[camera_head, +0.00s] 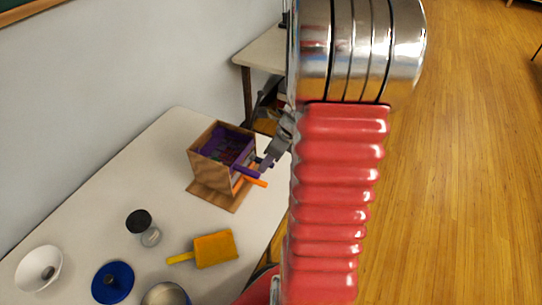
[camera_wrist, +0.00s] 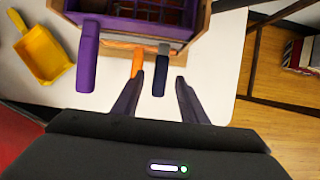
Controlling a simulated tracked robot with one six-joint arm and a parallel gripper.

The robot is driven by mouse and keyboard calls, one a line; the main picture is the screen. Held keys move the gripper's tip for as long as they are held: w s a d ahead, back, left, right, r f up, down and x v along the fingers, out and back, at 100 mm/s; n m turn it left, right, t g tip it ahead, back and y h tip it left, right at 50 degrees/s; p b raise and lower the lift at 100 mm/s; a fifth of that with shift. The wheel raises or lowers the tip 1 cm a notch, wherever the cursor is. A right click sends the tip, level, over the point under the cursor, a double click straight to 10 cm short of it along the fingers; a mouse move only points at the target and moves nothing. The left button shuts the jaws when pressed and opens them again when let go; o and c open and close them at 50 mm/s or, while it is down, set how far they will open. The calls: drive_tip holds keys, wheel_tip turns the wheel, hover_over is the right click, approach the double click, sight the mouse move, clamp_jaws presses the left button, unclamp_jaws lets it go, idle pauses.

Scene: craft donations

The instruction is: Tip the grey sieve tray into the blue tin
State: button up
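A wooden box (camera_head: 207,172) on the table holds stacked trays with handles sticking out at the front. The top one is purple (camera_head: 233,143), with a purple handle (camera_wrist: 87,58). An orange handle (camera_wrist: 137,62) and a dark handle with a grey upper end (camera_wrist: 160,76) sit lower; the dark one may belong to the grey sieve tray, whose body is hidden. My gripper (camera_wrist: 158,95) is open, its fingers on either side of the dark handle, apart from it. In the head view my gripper (camera_head: 268,160) is at the box front. The round blue tin (camera_head: 104,293) has a small dark object in it.
A yellow scoop (camera_head: 214,249) lies between box and tin. A black-lidded jar (camera_head: 149,237), a white bowl (camera_head: 27,274) and a metal bowl (camera_head: 160,297), partly cut off, stand near the tin. The table's middle left of the box is clear.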

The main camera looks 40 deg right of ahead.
clamp_jaws()
drive_tip(key=c, duration=0.6)
unclamp_jaws()
clamp_jaws()
drive_tip(key=shift+r, duration=0.25)
drive_tip(key=shift+s, duration=0.15)
drive_tip(key=s+d, duration=0.2)
drive_tip(key=s, duration=0.6)
drive_tip(key=s+d, duration=0.3)
drive_tip(key=s, duration=0.4)
drive_tip(key=shift+s+d, duration=0.35)
drive_tip(key=shift+s, duration=0.05)
idle(1.9)
